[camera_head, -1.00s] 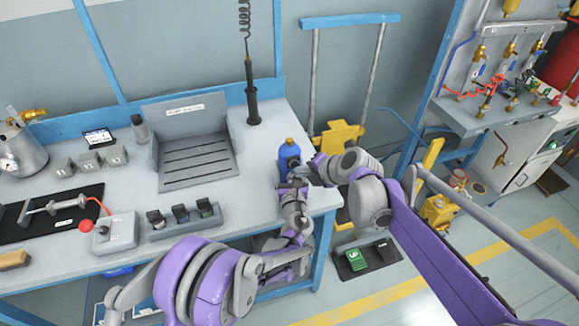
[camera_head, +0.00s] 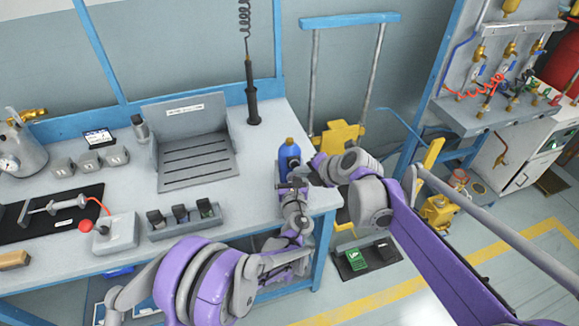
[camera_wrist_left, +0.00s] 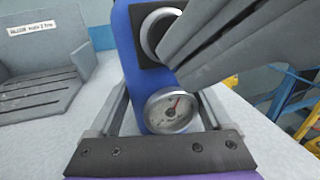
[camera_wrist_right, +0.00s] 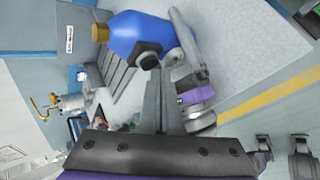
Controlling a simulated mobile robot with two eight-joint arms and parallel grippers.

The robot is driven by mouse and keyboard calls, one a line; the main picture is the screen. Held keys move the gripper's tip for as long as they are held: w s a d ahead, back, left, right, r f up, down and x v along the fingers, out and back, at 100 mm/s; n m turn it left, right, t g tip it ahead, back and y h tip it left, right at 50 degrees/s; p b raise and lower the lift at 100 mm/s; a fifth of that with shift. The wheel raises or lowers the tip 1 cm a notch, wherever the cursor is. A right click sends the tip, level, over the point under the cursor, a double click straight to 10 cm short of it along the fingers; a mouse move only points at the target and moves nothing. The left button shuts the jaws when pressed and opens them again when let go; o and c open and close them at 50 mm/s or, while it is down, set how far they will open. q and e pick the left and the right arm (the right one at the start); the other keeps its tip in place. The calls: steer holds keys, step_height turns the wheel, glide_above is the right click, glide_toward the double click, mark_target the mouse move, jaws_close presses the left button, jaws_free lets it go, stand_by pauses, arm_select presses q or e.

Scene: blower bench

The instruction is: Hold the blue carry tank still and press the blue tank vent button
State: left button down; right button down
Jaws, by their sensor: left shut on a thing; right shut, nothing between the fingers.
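The blue carry tank (camera_head: 287,152) stands upright at the right end of the bench, with a brass top. In the left wrist view the tank (camera_wrist_left: 130,60) stands between the left fingers, with a round gauge (camera_wrist_left: 170,109) low on its front. Above the gauge is the silver-ringed vent button (camera_wrist_left: 160,33) in a black housing (camera_wrist_right: 148,54). My left gripper (camera_head: 292,183) is shut on the tank's lower part. My right gripper (camera_head: 306,173) is shut and empty. Its fingers (camera_wrist_left: 185,45) reach the button's right edge in that view; I cannot tell whether they touch it.
A grey slotted stand (camera_head: 196,160) is left of the tank. A black post (camera_head: 251,95) rises behind. The bench's right edge is close to the tank.

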steer(key=shift+w, duration=0.15)
steer(key=shift+w+a, duration=0.15)
steer(key=shift+w, duration=0.15)
stand_by(0.4)
steer(key=shift+s, duration=0.45)
arm_select(q)
jaws_free()
arm_select(e)
steer(key=s+d, duration=0.2)
steer(key=s, duration=0.3)
steer(key=shift+s, duration=0.35)
